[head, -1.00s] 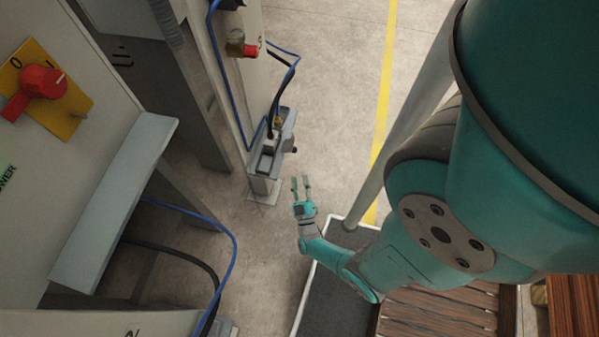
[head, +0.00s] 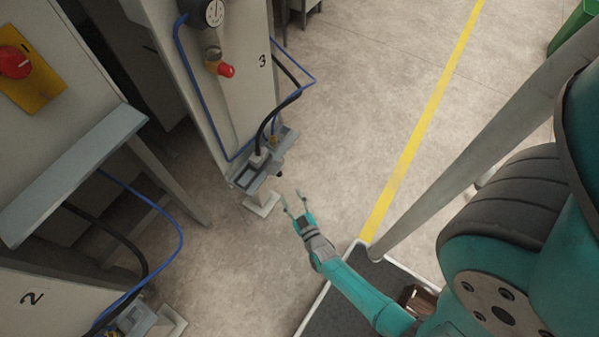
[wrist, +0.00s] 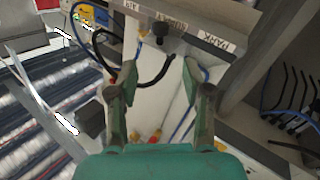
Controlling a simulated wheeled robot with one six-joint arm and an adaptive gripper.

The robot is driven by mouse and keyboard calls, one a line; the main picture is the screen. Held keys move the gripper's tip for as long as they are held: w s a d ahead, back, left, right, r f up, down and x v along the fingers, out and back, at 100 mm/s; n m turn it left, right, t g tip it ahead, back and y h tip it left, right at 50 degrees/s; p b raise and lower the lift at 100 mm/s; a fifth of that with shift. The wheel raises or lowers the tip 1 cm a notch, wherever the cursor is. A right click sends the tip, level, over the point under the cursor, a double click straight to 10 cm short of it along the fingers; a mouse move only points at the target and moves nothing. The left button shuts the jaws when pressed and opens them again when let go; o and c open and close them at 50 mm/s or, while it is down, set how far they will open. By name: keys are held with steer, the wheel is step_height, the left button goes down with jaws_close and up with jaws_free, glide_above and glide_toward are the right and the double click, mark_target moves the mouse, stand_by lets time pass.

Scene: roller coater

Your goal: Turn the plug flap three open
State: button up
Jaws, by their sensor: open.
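The grey plug box (head: 262,178) of the column marked 3 stands on a low post in the head view, with a black cable (head: 262,135) and a blue cable running into it. In the wrist view its grey labelled edge (wrist: 190,27) reads AIR, SOCKET and PARK, and a black knob (wrist: 160,31) sticks out from it. I cannot tell clearly which part is the flap or how far it stands open. My gripper (head: 293,201) is open and empty, just right of and apart from the box. In the wrist view its fingers (wrist: 161,75) point towards the labelled edge.
The column marked 3 (head: 240,95) carries a gauge (head: 214,13) and a red-tipped valve (head: 225,70). A grey shelf (head: 75,175) and a looped blue cable (head: 178,232) are at the left. Bare floor (head: 350,110) lies right of the box, up to a yellow line.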

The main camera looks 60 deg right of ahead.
mark_target(280, 175)
steer(key=x, duration=1)
steer(key=shift+w+d, duration=0.2)
jaws_close()
